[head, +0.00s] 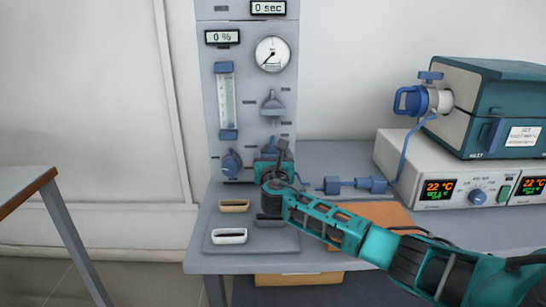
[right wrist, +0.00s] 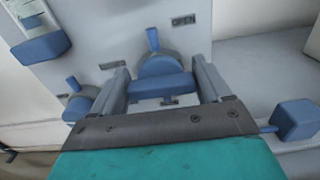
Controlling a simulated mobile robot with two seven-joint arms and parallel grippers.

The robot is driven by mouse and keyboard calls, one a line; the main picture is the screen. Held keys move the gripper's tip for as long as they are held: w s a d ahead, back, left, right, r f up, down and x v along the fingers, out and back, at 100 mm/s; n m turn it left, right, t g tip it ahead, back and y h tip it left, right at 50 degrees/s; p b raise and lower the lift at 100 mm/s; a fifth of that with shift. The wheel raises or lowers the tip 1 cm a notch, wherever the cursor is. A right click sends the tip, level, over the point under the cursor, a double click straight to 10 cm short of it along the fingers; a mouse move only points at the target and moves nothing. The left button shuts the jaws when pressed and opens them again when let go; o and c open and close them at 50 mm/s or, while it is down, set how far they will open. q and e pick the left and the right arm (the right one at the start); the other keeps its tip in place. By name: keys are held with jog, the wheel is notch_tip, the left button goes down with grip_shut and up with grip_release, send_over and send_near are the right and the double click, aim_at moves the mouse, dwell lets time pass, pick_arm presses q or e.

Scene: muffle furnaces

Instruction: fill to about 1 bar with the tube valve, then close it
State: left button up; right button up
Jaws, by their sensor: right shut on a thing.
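A blue valve (right wrist: 160,66) with a short lever pointing up is on the grey panel (head: 250,30), between my right gripper's fingers in the right wrist view; I take it as the tube valve. My right gripper (head: 276,160) is shut on it and hides most of it in the head view. An "OPEN" label (right wrist: 183,20) is above and right of it. The round pressure gauge (head: 272,54) has its needle pointing down-left, near the low end; its numbers are too small to read. My left gripper is not in view.
Another blue valve (head: 231,163) sits close left of my right gripper, and a grey valve (head: 271,103) above. A flow tube (head: 227,98) stands at left. Blue inline fittings (head: 350,185) and a furnace (head: 500,105) on its controller (head: 408,168) are right. Small trays (head: 229,236) lie in front.

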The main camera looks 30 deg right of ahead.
jog(key=m, duration=0.4)
jog(key=shift+f, duration=0.1)
jog(key=m+b, duration=0.1)
jog(key=m, duration=0.3)
jog(key=shift+s+d+f, duration=0.1)
jog(key=shift+d, duration=0.05)
jog(key=m+b, duration=0.2)
jog(key=m, duration=0.3)
jog(key=shift+f, duration=0.1)
jog(key=m+b, duration=0.1)
jog(key=m, duration=0.3)
jog(key=shift+d+m+b, duration=0.1)
jog(key=shift+m+b, duration=0.2)
jog(key=o, duration=1)
jog(key=shift+c, duration=0.2)
